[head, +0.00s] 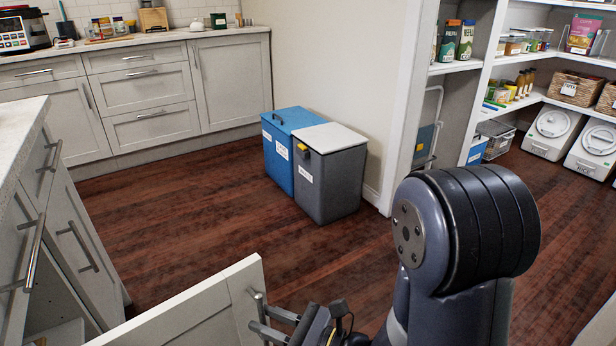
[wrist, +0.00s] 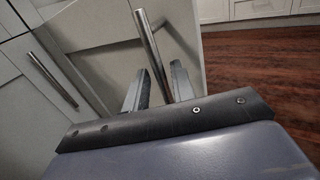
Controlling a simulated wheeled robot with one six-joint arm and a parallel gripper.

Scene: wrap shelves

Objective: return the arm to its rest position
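My gripper (head: 277,324) is low in the foreground of the head view, at the free edge of an open light-grey cabinet door (head: 205,312). Its two fingers are apart. In the wrist view my gripper (wrist: 160,86) shows a finger on each side of the lower part of a metal bar handle (wrist: 149,42). The handle appears between the fingers, with gaps visible; I cannot tell whether either finger touches it. The same handle shows partly in the head view (head: 259,302). My arm (head: 465,235) is bent in the right foreground.
A counter with drawers (head: 52,215) stands close on the left, its lower cabinet open. A blue bin (head: 284,150) and a grey bin (head: 330,180) stand by the wall. Pantry shelves (head: 510,105) are at the right. The wooden floor (head: 180,215) between is clear.

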